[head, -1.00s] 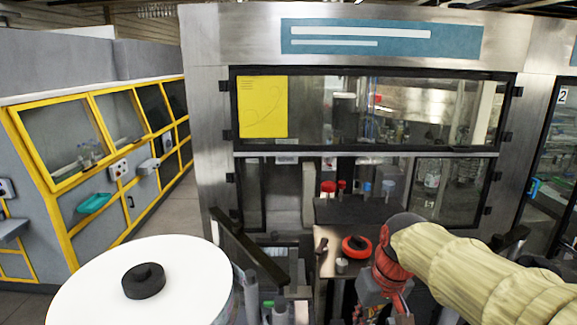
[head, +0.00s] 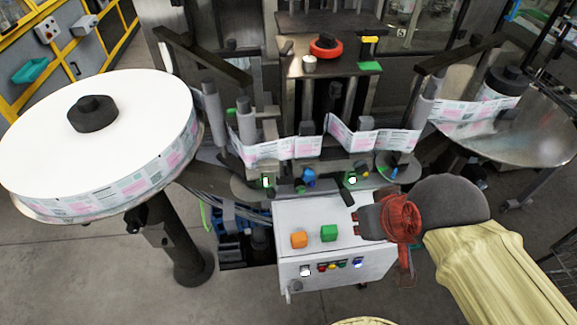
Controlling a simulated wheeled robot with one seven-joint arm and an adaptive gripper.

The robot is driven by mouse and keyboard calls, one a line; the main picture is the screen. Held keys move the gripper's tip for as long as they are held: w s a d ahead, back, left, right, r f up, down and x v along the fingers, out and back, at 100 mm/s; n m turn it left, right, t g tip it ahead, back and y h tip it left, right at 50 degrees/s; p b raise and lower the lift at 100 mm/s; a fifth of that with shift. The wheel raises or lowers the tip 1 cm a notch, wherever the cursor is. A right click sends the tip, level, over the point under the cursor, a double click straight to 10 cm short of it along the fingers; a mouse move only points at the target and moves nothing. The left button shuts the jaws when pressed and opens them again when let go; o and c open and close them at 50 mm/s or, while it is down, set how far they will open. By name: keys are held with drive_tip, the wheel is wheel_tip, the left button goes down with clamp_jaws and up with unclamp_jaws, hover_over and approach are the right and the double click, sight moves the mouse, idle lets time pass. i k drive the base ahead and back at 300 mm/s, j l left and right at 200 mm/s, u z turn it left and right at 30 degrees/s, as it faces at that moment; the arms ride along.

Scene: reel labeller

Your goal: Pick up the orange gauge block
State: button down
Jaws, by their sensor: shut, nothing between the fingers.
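The orange gauge block (head: 299,240) is a small orange block on the white top of the control box (head: 287,213), toward its left front. A green block (head: 329,233) stands just to its right, with a narrow gap between them. My gripper (head: 357,225) is at the right side of the box, to the right of both blocks and apart from the orange one. Its fingers point left and are shut and empty. My reddish wrist and my arm hide the right part of the box.
Coloured buttons (head: 340,264) line the box's front. Behind it runs a printed label web (head: 295,148) past posts and rollers. A large white reel (head: 40,125) stands left, and a metal disc (head: 540,135) right. A red ring (head: 326,48) sits on a rear platform.

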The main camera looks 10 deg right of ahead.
sight(299, 239)
drive_tip(key=k+j+u, duration=0.25)
drive_tip(key=k, duration=0.25)
drive_tip(key=k+j+u, duration=0.3)
drive_tip(key=k+j, duration=0.15)
